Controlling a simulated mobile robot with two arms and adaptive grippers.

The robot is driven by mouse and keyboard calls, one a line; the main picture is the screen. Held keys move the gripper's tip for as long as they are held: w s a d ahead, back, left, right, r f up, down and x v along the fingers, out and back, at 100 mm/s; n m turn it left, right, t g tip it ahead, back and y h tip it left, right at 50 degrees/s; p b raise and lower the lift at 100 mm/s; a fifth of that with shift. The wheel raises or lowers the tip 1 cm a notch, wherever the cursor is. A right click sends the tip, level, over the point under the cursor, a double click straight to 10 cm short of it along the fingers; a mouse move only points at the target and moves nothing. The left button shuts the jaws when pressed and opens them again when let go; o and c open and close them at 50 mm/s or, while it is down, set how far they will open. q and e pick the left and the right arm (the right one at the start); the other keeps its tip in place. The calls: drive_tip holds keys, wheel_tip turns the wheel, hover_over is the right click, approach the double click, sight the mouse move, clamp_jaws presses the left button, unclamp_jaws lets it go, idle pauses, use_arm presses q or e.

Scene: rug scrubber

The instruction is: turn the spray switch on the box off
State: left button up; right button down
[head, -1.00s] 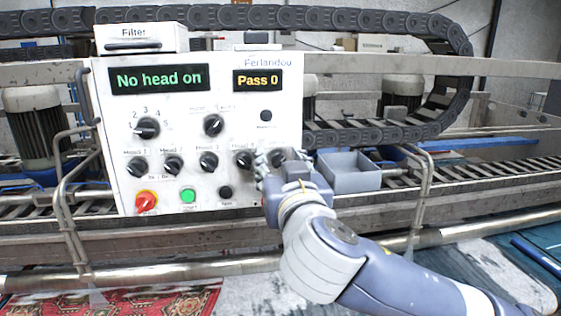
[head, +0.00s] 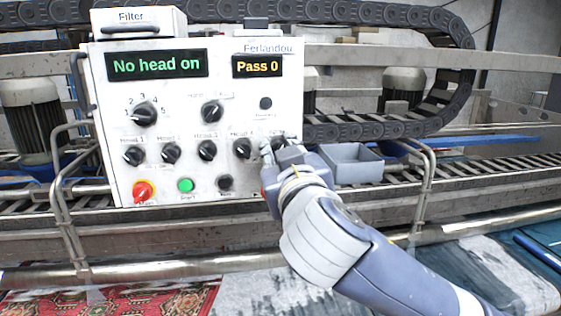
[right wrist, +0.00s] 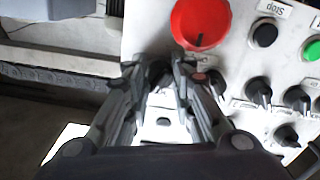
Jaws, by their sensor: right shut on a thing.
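The white control box (head: 225,95) stands in the middle left of the head view. Its spray switch (head: 279,144) is a dark knob at the right end of the lower knob row, mostly hidden by my gripper. My right gripper (head: 275,150) is at that knob, against the front of the box. In the right wrist view the box face appears turned over, and the two fingertips of my right gripper (right wrist: 160,72) are closed around the dark knob (right wrist: 160,74). Which way its pointer faces cannot be told. My left gripper is not in view.
Other black knobs (head: 207,150) sit close to the left of my gripper. A red knob (head: 143,191) and a green button (head: 186,185) are below them. A large red control (right wrist: 200,24) is near my fingertips. A grey open bin (head: 352,163) stands right of the box.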

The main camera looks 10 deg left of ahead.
drive_tip(key=shift+n+b, duration=0.45)
drive_tip(key=shift+n, duration=6.05)
drive_tip(key=c, duration=1.4)
unclamp_jaws()
drive_tip(key=shift+o, duration=0.2)
